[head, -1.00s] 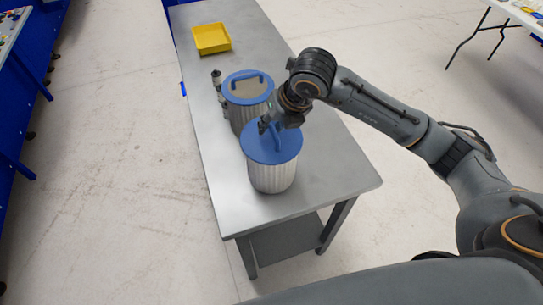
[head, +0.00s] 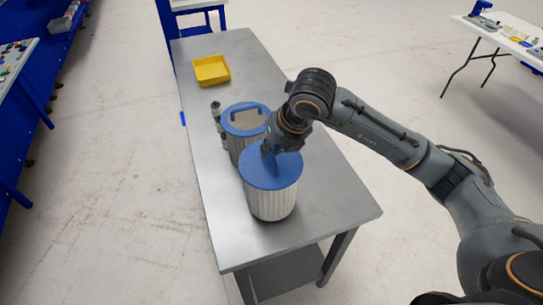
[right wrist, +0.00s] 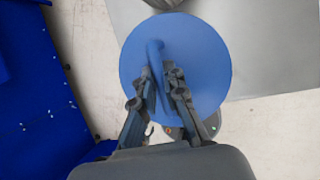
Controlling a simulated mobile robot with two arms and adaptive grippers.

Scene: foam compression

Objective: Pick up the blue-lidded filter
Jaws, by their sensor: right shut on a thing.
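The blue-lidded filter (head: 270,202) is a pale ribbed cylinder with a solid blue lid, upright at the near part of the steel table. My right gripper (head: 270,150) comes down over the lid from above. In the right wrist view its fingers (right wrist: 161,75) are shut on the upright blue handle (right wrist: 156,62) of the round lid (right wrist: 205,60). I cannot clearly tell whether the filter's base touches the table. My left gripper is not in view.
A second canister (head: 236,146) with a blue rim, a handle and a beige top stands close behind the filter, with a grey fitting (head: 216,110) at its left. A yellow tray (head: 211,70) lies farther back. The steel table (head: 335,195) is clear on the right.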

